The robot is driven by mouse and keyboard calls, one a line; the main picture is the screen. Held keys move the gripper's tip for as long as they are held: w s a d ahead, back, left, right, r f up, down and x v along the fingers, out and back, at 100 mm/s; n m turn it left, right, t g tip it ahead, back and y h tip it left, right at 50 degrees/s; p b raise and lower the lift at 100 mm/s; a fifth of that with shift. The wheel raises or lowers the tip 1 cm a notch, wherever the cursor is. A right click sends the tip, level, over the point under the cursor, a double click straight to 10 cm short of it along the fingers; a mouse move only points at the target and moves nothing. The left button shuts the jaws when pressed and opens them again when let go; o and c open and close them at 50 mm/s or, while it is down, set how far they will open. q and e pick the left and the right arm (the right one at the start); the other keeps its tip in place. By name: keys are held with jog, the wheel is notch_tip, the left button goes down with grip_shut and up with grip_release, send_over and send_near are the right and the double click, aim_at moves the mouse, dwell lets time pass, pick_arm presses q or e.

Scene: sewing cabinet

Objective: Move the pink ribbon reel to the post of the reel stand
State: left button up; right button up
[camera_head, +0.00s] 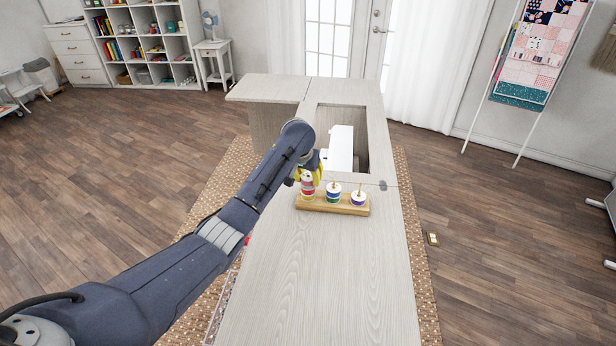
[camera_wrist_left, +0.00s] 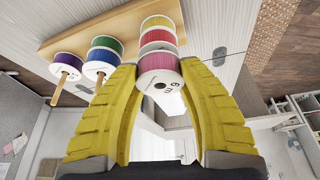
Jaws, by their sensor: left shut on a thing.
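The wooden reel stand (camera_head: 335,208) lies on the pale cabinet top; its base also shows in the left wrist view (camera_wrist_left: 75,36). My left gripper (camera_head: 309,176) is at the stand's left end in the head view. In the left wrist view its yellow fingers (camera_wrist_left: 160,82) are shut on the pink ribbon reel (camera_wrist_left: 163,92). The pink reel lines up with a stack of a red reel (camera_wrist_left: 158,40) and a yellow reel (camera_wrist_left: 157,22). It looks close to or touching the red reel. The post inside this stack is hidden. My right gripper is not in view.
A blue and green reel stack (camera_head: 333,192) and a purple reel (camera_head: 358,199) sit on the other two posts, whose tips stick up. A cabinet opening with a white machine (camera_head: 341,148) lies behind the stand. The cabinet top in front (camera_head: 315,280) is clear.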

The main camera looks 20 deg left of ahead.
pick_arm(q)
jog(key=o, duration=1.1)
jog(key=shift+c, duration=0.2)
jog(key=shift+r, duration=0.15)
jog(key=v, duration=1.1)
jog(key=shift+s+r, duration=0.2)
jog(key=shift+r, duration=0.1)
